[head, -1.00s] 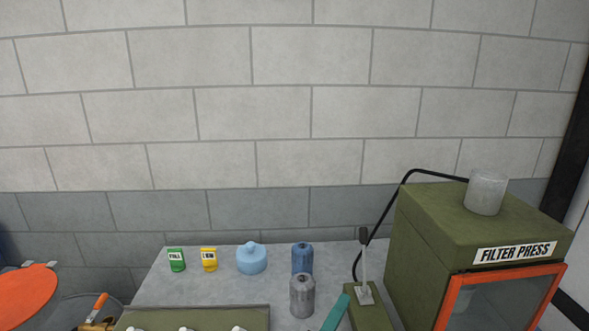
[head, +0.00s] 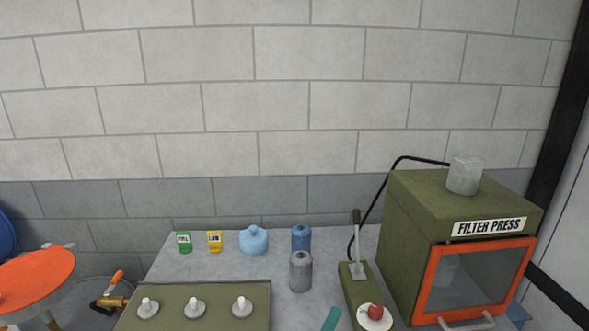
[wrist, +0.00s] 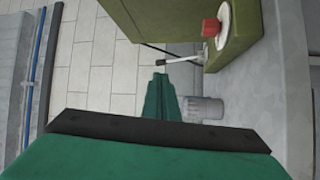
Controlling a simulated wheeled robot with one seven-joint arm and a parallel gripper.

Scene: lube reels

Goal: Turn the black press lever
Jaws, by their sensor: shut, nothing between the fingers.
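The press lever (head: 356,243) has a grey shaft and a black grip. It stands nearly upright on a narrow green base (head: 362,293), left of the filter press (head: 440,245). In the wrist view the lever (wrist: 184,60) lies across the upper middle. My gripper (wrist: 160,78) is shut with nothing between its teal fingers. Its tips appear near the lever's black end there, but I cannot tell the distance in depth. In the head view only a teal tip of my gripper (head: 331,319) shows at the bottom edge, left of the lever base.
A red button (head: 375,311) on a white disc is in front of the lever. A grey canister (head: 301,271) stands left of it, also close to my fingers in the wrist view (wrist: 203,110). A blue bottle (head: 301,238) is behind. A green panel (head: 190,307) has several knobs.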

